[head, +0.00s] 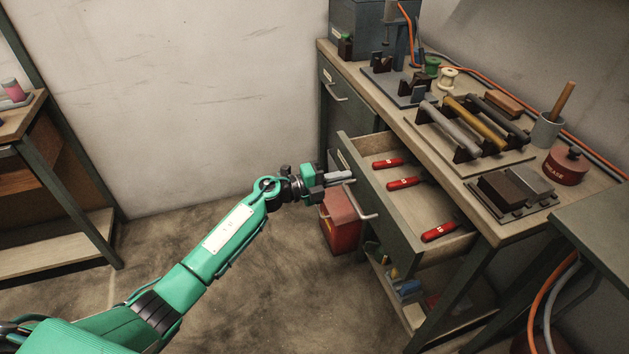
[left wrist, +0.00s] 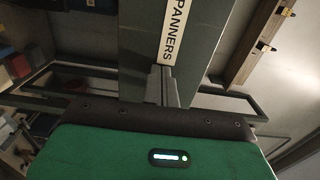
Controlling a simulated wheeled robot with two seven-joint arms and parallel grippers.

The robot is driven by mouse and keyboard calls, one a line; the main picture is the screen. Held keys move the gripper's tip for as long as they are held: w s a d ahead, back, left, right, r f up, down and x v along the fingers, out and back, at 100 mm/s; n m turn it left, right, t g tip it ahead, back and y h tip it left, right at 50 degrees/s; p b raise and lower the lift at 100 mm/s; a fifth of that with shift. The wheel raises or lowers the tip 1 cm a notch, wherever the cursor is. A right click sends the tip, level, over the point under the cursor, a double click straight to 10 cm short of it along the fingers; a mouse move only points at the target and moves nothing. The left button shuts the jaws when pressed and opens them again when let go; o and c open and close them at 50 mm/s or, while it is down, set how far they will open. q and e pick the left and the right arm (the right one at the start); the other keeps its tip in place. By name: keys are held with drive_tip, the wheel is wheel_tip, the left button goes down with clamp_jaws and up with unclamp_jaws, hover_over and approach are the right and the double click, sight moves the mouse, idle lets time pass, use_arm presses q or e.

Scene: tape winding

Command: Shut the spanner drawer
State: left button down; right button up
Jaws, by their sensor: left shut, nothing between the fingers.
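The spanner drawer (head: 411,236) is pulled out of the workbench, open at the top, with several red-handled tools (head: 439,232) lying inside. Its grey front shows in the left wrist view (left wrist: 137,52), with a white label (left wrist: 172,32) reading "SPANNERS". A bar handle (head: 364,207) is on the front. My left gripper (head: 349,177) is shut and empty, its fingertips at the drawer front near the handle's far end. In the left wrist view the fingers (left wrist: 162,88) point at the front just below the label; I cannot tell whether they touch. My right gripper is out of view.
A closed drawer (head: 338,83) is further back. A red box (head: 341,222) stands below. Open floor (head: 262,301) lies in front.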

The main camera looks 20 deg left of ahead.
sight(388, 177)
use_arm(q)
drive_tip(key=x, duration=0.7)
drive_tip(key=shift+w+d+b, duration=0.1)
drive_tip(key=shift+d+b, duration=0.05)
drive_tip(key=shift+b, duration=0.2)
drive_tip(key=b+x, duration=0.1)
drive_tip(key=x, duration=0.4)
drive_tip(key=shift+w+d, duration=0.2)
drive_tip(key=shift+d, duration=0.05)
drive_tip(key=shift+w+d, duration=0.35)
drive_tip(key=shift+d, duration=0.2)
drive_tip(key=shift+r+b, duration=0.2)
drive_tip(key=shift+b, duration=0.1)
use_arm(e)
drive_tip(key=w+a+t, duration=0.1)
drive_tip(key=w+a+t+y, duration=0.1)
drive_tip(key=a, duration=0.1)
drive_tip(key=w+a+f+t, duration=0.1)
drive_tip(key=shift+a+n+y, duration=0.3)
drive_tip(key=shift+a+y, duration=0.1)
use_arm(q)
drive_tip(key=shift+r, duration=0.1)
